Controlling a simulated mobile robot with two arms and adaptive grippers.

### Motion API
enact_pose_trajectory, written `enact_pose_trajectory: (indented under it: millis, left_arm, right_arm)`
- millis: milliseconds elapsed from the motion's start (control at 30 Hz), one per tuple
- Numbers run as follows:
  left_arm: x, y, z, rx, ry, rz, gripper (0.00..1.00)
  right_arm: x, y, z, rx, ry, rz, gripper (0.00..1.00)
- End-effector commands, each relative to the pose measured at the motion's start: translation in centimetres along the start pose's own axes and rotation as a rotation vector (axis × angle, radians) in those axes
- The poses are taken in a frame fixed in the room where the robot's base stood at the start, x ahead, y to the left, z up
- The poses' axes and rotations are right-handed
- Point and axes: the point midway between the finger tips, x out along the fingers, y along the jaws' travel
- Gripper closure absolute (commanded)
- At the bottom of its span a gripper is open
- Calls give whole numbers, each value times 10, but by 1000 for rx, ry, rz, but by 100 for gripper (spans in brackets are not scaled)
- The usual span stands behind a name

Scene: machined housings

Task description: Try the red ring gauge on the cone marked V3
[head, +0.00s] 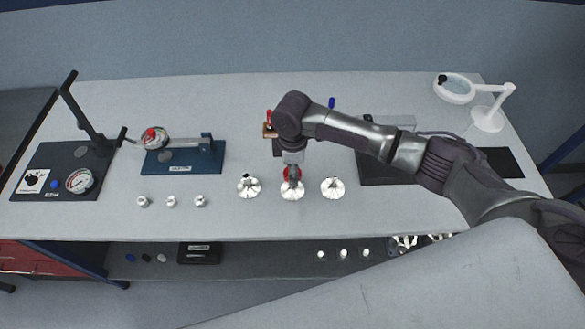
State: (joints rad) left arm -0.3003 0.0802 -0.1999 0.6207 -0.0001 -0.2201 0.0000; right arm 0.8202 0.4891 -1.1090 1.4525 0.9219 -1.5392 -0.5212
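The red ring gauge (286,172) shows as a small red patch at the top of the middle silver cone (292,193). My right gripper (293,175) points down at it from above, with a dark fingertip in front of the red. The gripper hides much of the ring, and I cannot tell whether the fingers grip it or whether it rests on the cone. Similar silver cones stand to the left (248,188) and right (332,188). Their markings are too small to read, so I cannot tell which is V3. My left gripper is not in view.
A blue fixture (210,160) with a dial stands to the left, with several small silver parts (171,201) before it. A gauge stand (60,165) is at far left. A small stand with a red item (268,117) is behind my arm. A white magnifier lamp (488,118) stands back right.

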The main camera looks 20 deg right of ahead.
Motion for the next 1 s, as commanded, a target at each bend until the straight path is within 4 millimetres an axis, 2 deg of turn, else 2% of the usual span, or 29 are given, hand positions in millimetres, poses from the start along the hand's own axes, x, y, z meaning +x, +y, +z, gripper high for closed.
enact_pose_trajectory:
  millis: [1000]
  left_arm:
    - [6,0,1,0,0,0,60]
  right_arm:
    - [16,0,0,0,0,0,90]
